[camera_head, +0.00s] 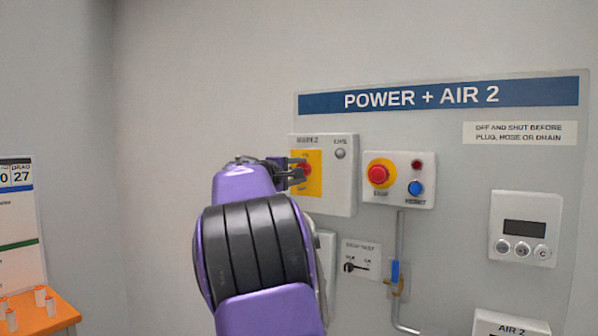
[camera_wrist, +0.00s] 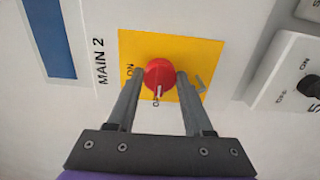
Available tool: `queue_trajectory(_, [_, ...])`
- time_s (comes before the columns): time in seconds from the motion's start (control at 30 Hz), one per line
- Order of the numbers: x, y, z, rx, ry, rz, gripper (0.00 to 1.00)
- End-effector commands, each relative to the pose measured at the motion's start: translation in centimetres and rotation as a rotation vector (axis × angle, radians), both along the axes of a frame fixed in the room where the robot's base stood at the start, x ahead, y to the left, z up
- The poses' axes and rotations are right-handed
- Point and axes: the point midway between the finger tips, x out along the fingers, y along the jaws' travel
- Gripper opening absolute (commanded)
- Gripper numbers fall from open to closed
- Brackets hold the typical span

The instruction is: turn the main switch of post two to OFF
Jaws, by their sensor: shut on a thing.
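The main switch is a red knob (camera_wrist: 159,75) on a yellow plate (camera_wrist: 128,45) beside the lettering MAIN 2. It also shows in the head view as a red knob (camera_head: 306,169), partly hidden by my gripper. My gripper (camera_wrist: 158,80) has one finger on each side of the knob and is shut on it. In the wrist view, which is turned on its side, the knob's white mark points down, toward a partly covered label starting with O. The ON label (camera_wrist: 130,72) is left of the knob.
Right of the main switch box (camera_head: 341,195) is a box with a red stop button (camera_head: 379,174) and a blue button (camera_head: 415,188). Below are a small rotary switch (camera_head: 355,267), a blue-handled valve (camera_head: 395,273) and a keypad unit (camera_head: 523,228). An orange table (camera_head: 62,312) is far left.

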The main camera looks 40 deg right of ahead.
Motion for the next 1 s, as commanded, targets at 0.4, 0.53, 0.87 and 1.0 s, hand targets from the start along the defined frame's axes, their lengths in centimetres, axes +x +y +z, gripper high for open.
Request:
queue_trajectory(0.4, [0.02,0.01,-0.05,-0.001,0.002,0.000,0.81])
queue_trajectory(0.53, [0.02,0.01,-0.10,0.001,0.001,0.000,0.81])
queue_trajectory(0.87, [0.07,0.03,-0.35,0.047,-0.106,0.001,0.81])
queue_trajectory(1.0, [0.12,0.05,-0.42,0.110,-0.258,0.003,0.81])
